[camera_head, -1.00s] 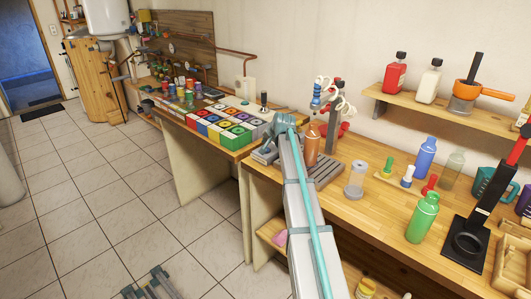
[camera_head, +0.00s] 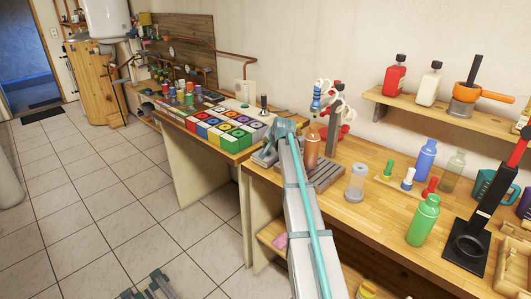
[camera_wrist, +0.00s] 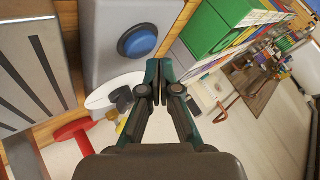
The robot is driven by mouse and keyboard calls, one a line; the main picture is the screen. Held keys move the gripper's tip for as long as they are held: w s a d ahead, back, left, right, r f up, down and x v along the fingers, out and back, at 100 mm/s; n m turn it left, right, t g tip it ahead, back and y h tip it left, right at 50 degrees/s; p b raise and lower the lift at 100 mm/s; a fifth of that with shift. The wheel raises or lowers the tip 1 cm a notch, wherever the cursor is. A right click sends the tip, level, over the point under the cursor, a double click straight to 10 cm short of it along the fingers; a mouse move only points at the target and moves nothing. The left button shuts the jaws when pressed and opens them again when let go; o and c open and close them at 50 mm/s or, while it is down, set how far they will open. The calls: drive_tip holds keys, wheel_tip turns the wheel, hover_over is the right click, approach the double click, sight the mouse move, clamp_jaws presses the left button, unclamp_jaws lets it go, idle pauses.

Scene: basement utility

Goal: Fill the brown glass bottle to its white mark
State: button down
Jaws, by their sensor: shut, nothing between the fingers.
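The brown glass bottle (camera_head: 312,150) stands upright on a grey slotted tray (camera_head: 325,174), partly behind my arm in the head view. Its white mark and fill level cannot be made out. A stand with blue, red and white tap parts (camera_head: 333,130) rises behind it. My gripper (camera_wrist: 159,70) is shut and empty. In the wrist view its tips are beside a blue round button (camera_wrist: 139,40) on a grey block (camera_wrist: 105,15); whether they touch the block is unclear. The slotted tray also shows in the wrist view (camera_wrist: 30,60). The bottle is not visible there.
A clear jar (camera_head: 356,183), a green bottle (camera_head: 423,220) and a blue bottle (camera_head: 426,160) stand right of the tray. A black stand (camera_head: 475,235) is farther right. Coloured boxes (camera_head: 225,130) cover the left bench. A shelf (camera_head: 440,108) holds bottles above.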

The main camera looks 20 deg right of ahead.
drive_tip(key=shift+f, duration=0.2)
idle(0.5)
drive_tip(key=shift+f, duration=0.25)
drive_tip(key=shift+f+b, duration=0.45)
idle(6.6)
